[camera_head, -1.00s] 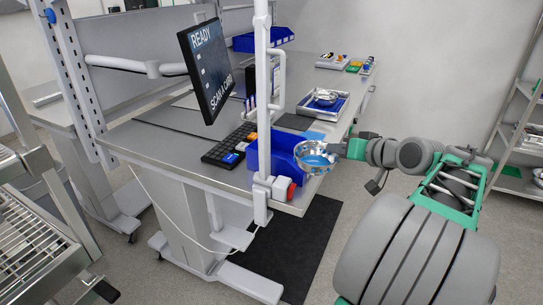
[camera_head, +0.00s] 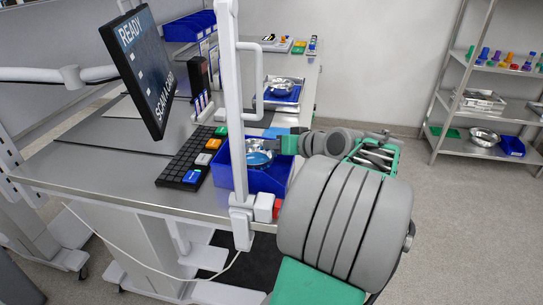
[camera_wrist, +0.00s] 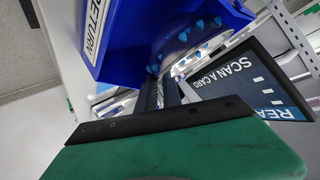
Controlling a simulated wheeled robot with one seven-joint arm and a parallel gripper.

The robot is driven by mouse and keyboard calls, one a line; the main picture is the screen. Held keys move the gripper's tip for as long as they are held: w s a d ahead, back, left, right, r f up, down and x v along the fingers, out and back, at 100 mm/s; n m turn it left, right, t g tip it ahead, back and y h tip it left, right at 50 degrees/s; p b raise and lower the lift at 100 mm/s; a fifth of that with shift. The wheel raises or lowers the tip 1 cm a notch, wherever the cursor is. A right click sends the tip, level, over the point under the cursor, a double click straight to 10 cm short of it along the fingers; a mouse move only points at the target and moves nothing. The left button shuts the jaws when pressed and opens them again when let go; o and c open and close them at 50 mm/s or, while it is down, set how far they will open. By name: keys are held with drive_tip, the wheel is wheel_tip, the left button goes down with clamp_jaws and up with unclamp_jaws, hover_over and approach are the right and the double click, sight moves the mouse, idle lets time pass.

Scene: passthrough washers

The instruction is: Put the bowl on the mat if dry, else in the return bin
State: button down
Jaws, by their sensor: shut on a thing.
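A shiny metal bowl (camera_head: 262,150) is held by my gripper (camera_head: 289,143) at the blue bin (camera_head: 268,181) on the bench's front edge. In the wrist view the bowl (camera_wrist: 184,42) carries several blue drops, so it looks wet. The bin (camera_wrist: 128,43) there bears a RETURN label. My gripper (camera_wrist: 160,92) is shut on the bowl's rim. The bowl overlaps the bin's opening; I cannot tell how far it is inside. A blue mat (camera_head: 285,98) lies in a tray farther back, with another metal bowl (camera_head: 281,86) on it.
A keyboard (camera_head: 185,158) and a monitor (camera_head: 142,68) stand to the left. A shelf rack (camera_head: 465,95) is at the right. Floor is clear before the rack.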

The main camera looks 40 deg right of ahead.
wheel_tip(320, 180, down, 3)
drive_tip(key=shift+f, duration=0.15)
drive_tip(key=c, duration=1.8)
unclamp_jaws()
drive_tip(key=v, duration=1.2)
drive_tip(key=shift+d, duration=0.1)
